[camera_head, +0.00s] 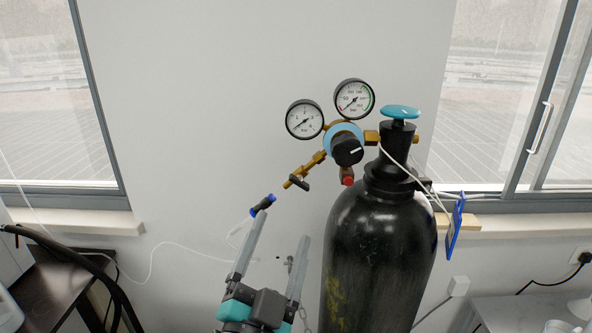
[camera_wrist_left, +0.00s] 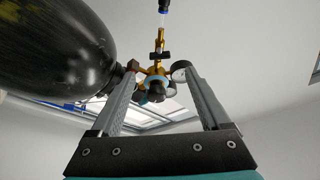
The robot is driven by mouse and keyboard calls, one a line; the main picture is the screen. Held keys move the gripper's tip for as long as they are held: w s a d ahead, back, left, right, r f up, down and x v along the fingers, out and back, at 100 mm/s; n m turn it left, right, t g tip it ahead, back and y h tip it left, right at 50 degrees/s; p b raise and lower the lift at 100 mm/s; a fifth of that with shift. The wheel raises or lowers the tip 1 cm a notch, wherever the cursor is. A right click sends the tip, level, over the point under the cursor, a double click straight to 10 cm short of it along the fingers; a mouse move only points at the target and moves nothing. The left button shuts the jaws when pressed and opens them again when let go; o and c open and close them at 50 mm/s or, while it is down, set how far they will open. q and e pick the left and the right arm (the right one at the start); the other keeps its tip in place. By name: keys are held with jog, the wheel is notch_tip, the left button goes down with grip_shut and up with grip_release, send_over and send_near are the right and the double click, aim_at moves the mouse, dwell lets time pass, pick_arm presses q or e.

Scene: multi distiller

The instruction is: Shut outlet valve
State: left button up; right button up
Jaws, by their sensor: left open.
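The brass outlet valve (camera_head: 299,182) has a small black handle and slants down to the left from the regulator (camera_head: 345,140) on the black gas cylinder (camera_head: 380,250). In the left wrist view the valve (camera_wrist_left: 160,54) shows ahead of the fingers, its black handle lying crosswise. My left gripper (camera_head: 282,226) is open and empty, below the valve and left of the cylinder, its fingers pointing up. It also shows in the left wrist view (camera_wrist_left: 158,76). The fingers look apart from the handle. My right gripper is not in view.
A blue and black connector (camera_head: 262,205) with a white tube is near my left fingertip; contact is unclear. Two gauges (camera_head: 304,119), a black regulator knob (camera_head: 347,151) and a teal cylinder handwheel (camera_head: 400,112) stand above. The wall area left of the valve is clear.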

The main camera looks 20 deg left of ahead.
aim_at(300, 179)
pick_arm(q)
jog(key=p+x, duration=0.4)
jog(key=x, duration=0.9)
jog(key=shift+w+d, duration=0.1)
jog(key=shift+w+r+p, duration=0.2)
jog(key=shift+w+p, duration=0.1)
jog(key=shift+w, duration=0.3)
